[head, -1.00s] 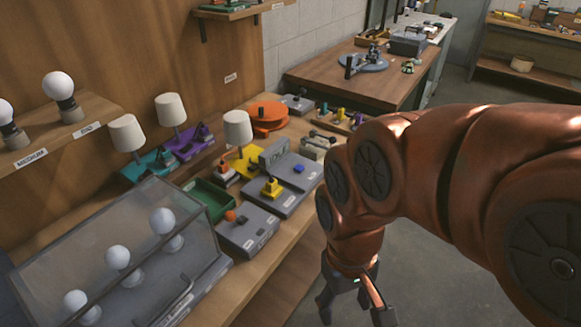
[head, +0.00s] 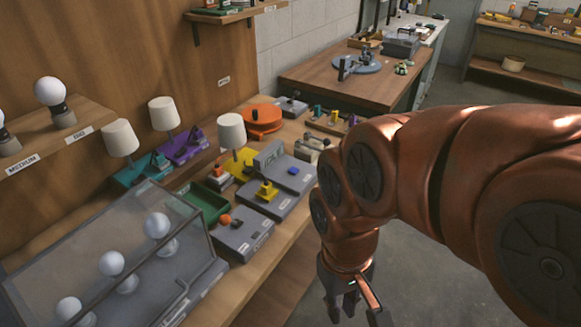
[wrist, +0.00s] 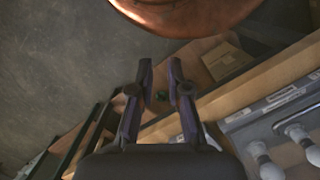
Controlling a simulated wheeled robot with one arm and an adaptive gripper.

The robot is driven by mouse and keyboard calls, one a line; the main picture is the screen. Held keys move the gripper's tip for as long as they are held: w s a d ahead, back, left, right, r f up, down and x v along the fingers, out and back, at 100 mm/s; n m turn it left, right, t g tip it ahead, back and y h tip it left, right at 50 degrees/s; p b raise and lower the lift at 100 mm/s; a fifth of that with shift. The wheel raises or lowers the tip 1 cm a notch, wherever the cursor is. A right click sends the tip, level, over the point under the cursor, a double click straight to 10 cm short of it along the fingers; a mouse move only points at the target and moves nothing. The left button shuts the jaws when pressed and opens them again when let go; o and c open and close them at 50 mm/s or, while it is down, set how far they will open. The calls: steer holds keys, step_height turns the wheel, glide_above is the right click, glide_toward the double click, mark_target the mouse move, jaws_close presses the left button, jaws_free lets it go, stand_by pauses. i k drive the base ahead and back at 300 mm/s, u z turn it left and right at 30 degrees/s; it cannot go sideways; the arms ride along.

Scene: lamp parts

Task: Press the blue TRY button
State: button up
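The blue button (head: 293,171) sits on top of a grey box (head: 299,180) on the workbench. A yellow part (head: 266,190) stands on the grey box in front of it. My gripper (head: 352,316) hangs pointing down off the bench's front edge, below and to the right of the button and well apart from it. In the wrist view my gripper (wrist: 161,64) has its two fingers apart with nothing held between them. The button does not show in the wrist view. Any lettering on the button is too small to read.
A glass-lidded case (head: 120,250) with white bulbs is at the front left of the bench. Lamps with white shades, such as one (head: 232,131), stand behind the grey boxes. An orange round part (head: 262,117) lies farther back. Open floor (head: 430,270) is right of the bench.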

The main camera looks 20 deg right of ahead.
mark_target(293, 171)
steer(key=z, duration=1.5)
steer(key=k, duration=0.55)
steer(key=u, duration=1.65)
steer(key=i, duration=0.5)
steer(key=u, duration=0.05)
